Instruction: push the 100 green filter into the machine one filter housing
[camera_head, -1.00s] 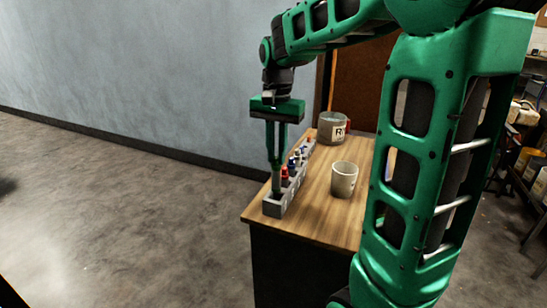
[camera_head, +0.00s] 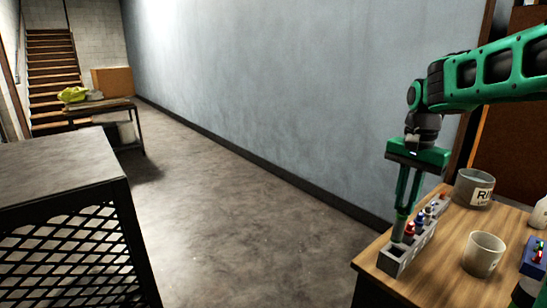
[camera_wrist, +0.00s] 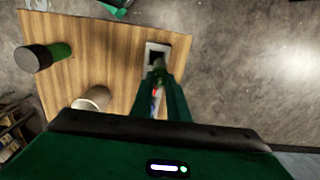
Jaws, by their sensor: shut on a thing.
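My gripper (camera_head: 402,212) points down over the grey filter rack (camera_head: 396,266) on the wooden table. Its fingers are shut on a small filter (camera_head: 398,229), which seems green but is too small to read any number. The filter is upright at the rack's near part; I cannot tell whether it is clear of its slot. Red and blue filters (camera_head: 411,229) stand farther along the rack. No filter housing can be made out.
A blue box with buttons (camera_head: 535,257) is at the right edge. A dark mesh-sided cabinet (camera_head: 62,165) stands at left. The concrete floor between is clear.

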